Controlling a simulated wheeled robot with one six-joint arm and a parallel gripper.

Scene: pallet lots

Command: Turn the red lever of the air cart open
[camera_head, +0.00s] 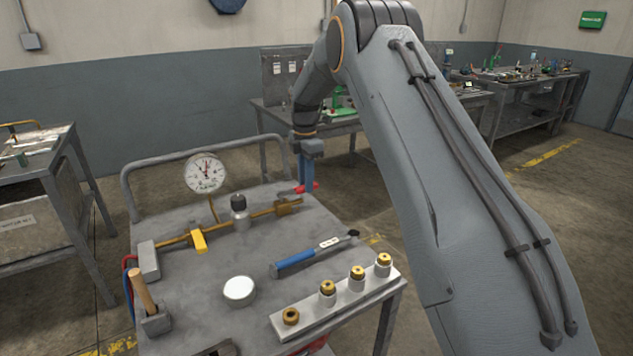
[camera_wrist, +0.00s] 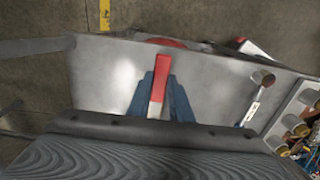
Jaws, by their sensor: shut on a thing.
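The air cart (camera_head: 195,330) is a grey metal table with a rail, carrying a brass pipe (camera_head: 225,224). The red lever (camera_head: 298,190) is at the pipe's right end, near the cart's far right edge. My gripper (camera_head: 308,182) reaches down onto it from above, its blue fingers partly covering it. In the wrist view, the red lever (camera_wrist: 160,78) runs between the blue fingers of my gripper (camera_wrist: 158,90), which are shut on it. A yellow lever (camera_head: 199,241) sits on the pipe's left part. A white round gauge (camera_head: 205,172) stands above the pipe.
On the cart are a blue-handled brush (camera_head: 296,258), a white round disc (camera_head: 239,289), a block with brass fittings (camera_head: 340,300) and a wooden-handled tool (camera_head: 143,292). Workbenches stand at the left (camera_head: 40,170) and back right (camera_head: 530,88). Floor shows between them.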

